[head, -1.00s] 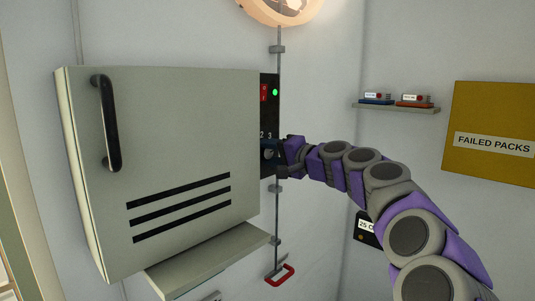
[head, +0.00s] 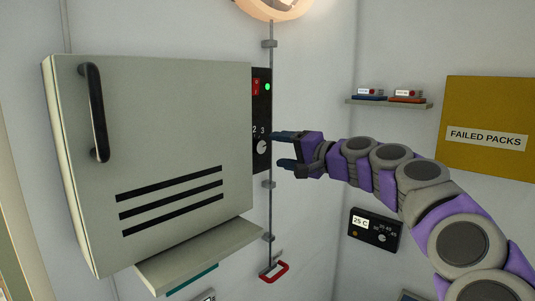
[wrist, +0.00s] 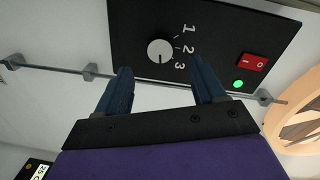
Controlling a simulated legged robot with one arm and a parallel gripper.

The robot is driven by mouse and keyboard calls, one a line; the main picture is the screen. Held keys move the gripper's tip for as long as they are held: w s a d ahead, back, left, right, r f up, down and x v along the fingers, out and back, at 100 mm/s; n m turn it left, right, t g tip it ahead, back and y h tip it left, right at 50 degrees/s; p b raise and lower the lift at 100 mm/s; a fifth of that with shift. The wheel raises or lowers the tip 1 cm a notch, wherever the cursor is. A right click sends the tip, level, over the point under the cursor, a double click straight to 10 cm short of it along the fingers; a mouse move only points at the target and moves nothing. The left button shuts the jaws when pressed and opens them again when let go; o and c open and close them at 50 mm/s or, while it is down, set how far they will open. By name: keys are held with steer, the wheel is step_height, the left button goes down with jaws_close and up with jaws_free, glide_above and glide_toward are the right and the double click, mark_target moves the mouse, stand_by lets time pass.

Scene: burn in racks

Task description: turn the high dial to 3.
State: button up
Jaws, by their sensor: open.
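The high dial (head: 263,147) is a small light round knob on a black panel (head: 261,107) beside the grey cabinet. The dial also shows in the wrist view (wrist: 160,51), with the numbers 1, 2 and 3 beside it. A dark mark on the knob points roughly down in the wrist view, near the 3 side; its exact setting is hard to tell. My gripper (head: 278,149) is open and empty, just right of the dial in the head view. In the wrist view my gripper (wrist: 161,66) has its blue fingers apart, with the dial beyond their tips, not touched.
A grey cabinet (head: 155,150) with a black handle and a ledge below is at left. A lower 25 C panel (head: 375,232), a small shelf (head: 390,103) and a yellow FAILED PACKS board (head: 490,112) are at right.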

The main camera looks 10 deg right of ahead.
steer(key=f+b+v, duration=0.1)
steer(key=v, duration=1)
steer(key=shift+w+d+r+b, duration=0.2)
steer(key=shift+d+r+b, duration=0.1)
steer(key=shift+d+b, duration=0.1)
steer(key=shift+d, duration=0.1)
